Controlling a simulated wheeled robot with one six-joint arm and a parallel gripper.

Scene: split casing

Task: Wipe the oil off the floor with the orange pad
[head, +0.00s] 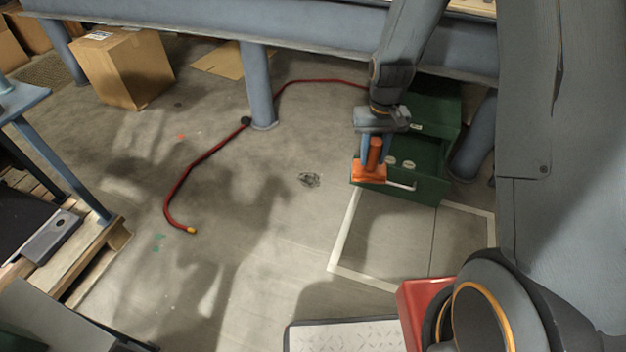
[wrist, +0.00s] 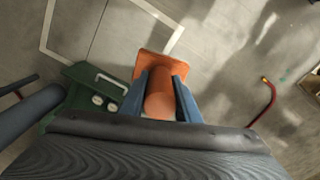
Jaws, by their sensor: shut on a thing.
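The orange pad (head: 369,173) has a flat base and an upright cylindrical handle. My gripper (head: 375,152) is shut on the handle and holds the pad at the front left of the green drawer cabinet. In the wrist view the pad (wrist: 150,66) lies beyond my fingers (wrist: 160,92), which stand on both sides of its handle. A small dark stain (head: 309,180), which looks like the oil, is on the concrete floor to the left of the pad. The oil is not clearly seen in the wrist view.
The green cabinet (head: 432,122) has its drawer (head: 425,185) pulled out, with round pale things inside. A red hose (head: 205,157) lies on the floor at left, by a blue bench leg (head: 259,90). A cardboard box (head: 122,68) stands at back left. Floor around the stain is clear.

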